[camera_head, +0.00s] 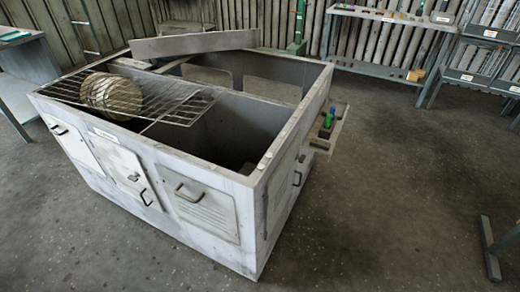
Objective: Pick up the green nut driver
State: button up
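A small green object (327,121), which looks like the green nut driver, stands on a narrow ledge (336,136) on the right outer side of the blower housing (217,210). A small blue item (332,110) is right beside it or touching it; I cannot tell which. The green object is too small to make out its shape. My gripper is not in view.
The housing is open on top, with a wire grate (180,106) and round coiled part (112,95) at its left. A long metal plate (193,44) lies across its back. A workbench (385,15) and bin rack (485,60) stand behind. The floor right of the housing is clear.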

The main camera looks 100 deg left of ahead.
aim_at(328, 119)
jog(key=u, duration=3.2)
jog(key=z, duration=1)
jog(key=i+l+u, duration=0.1)
jog(key=i+l, duration=0.25)
jog(key=i+l+u, duration=0.15)
jog(key=i+l, duration=0.2)
jog(key=i+l+u, duration=0.1)
jog(key=i+l, duration=0.3)
jog(key=i+l+u, duration=0.15)
jog(key=i+l, duration=0.2)
jog(key=i+l+u, duration=0.1)
jog(key=i+l, duration=0.2)
jog(key=l, duration=0.25)
jog(key=i+l+u, duration=0.15)
jog(key=i+l, duration=0.15)
jog(key=l, duration=0.2)
jog(key=i+l+u, duration=0.1)
jog(key=i+l, duration=0.15)
jog(key=l, duration=0.25)
jog(key=i+l+u, duration=0.15)
jog(key=l, duration=0.4)
jog(key=i, duration=0.1)
